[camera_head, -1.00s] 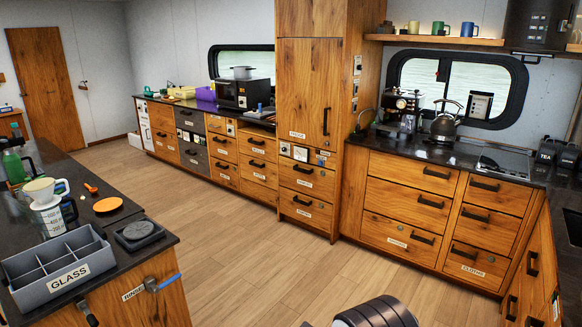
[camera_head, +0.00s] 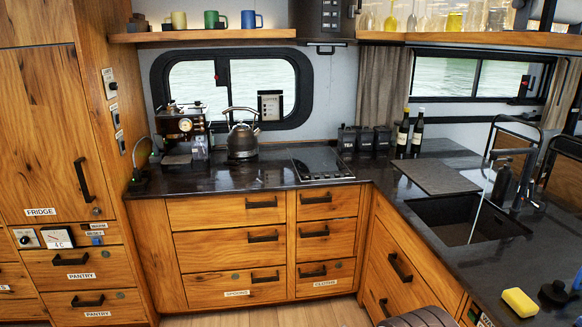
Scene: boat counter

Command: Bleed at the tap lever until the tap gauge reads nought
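A dark tap (camera_head: 515,150) stands behind the sink (camera_head: 452,213) at the right. I cannot make out a lever on it for sure. No gauge marked as the tap gauge can be told. A small round dial (camera_head: 185,125) shows on the front of the coffee machine (camera_head: 180,143), too small to read. A meter (camera_head: 59,238) marked "4 C" sits on the panel below the fridge door. My gripper is not in view. A dark ribbed part at the bottom edge looks like part of my arm.
A kettle (camera_head: 242,138) and a dark hob (camera_head: 320,163) stand on the back counter. Dark canisters (camera_head: 365,139) and two bottles (camera_head: 410,135) are in the corner. A yellow sponge (camera_head: 520,302) lies at the front right. The floor (camera_head: 270,316) shows only at the bottom.

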